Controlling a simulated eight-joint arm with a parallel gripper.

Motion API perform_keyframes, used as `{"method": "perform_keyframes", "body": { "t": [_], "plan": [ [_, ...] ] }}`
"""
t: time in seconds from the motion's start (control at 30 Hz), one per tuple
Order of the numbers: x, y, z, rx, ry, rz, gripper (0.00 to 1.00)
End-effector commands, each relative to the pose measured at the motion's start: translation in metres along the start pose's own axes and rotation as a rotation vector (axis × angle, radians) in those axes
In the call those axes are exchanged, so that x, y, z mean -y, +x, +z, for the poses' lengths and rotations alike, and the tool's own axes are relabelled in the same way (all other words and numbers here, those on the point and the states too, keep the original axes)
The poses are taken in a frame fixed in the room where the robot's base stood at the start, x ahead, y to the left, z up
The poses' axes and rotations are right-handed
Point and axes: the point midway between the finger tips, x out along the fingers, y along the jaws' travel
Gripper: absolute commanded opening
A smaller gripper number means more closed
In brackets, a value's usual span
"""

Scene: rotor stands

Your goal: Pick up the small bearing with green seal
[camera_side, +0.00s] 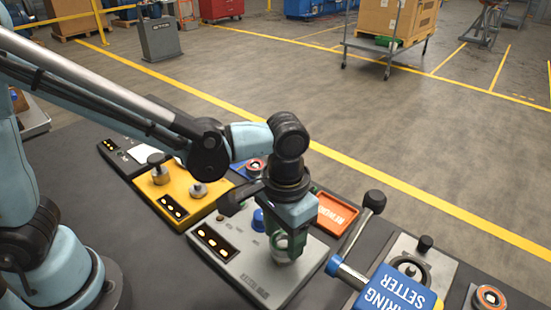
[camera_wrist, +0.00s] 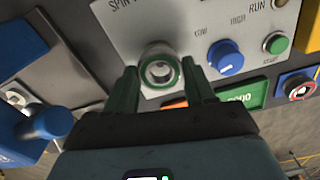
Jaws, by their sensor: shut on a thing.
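The small bearing with green seal (camera_wrist: 161,72) shows in the wrist view as a metal ring with a green band, at the grey spin station (camera_wrist: 190,22). My gripper (camera_wrist: 161,88) has a green finger on either side of it and is shut on it. In the side view my gripper (camera_side: 287,243) points down over the front right of the grey station (camera_side: 250,275). The fingers hide most of the bearing there. I cannot tell whether it sits on the station or just above it.
A blue knob (camera_side: 258,220) stands close to my gripper. A red-orange rework tray (camera_side: 335,213) lies behind it. A blue ring setter (camera_side: 392,290) with a raised lever is at the right. A yellow station (camera_side: 180,208) with posts is at the left. Another bearing (camera_side: 490,297) lies far right.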

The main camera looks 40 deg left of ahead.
Motion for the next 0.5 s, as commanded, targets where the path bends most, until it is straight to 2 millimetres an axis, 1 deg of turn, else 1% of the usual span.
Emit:
{"method": "perform_keyframes", "body": {
  "t": [0.13,0.3,0.5],
  "plan": [
    [0.000,-0.024,0.000,0.000,0.000,0.000,0.15],
    [-0.026,-0.045,0.035,0.000,0.009,0.000,0.15],
    [-0.050,-0.070,0.068,0.000,0.007,0.000,0.15]
  ]
}}
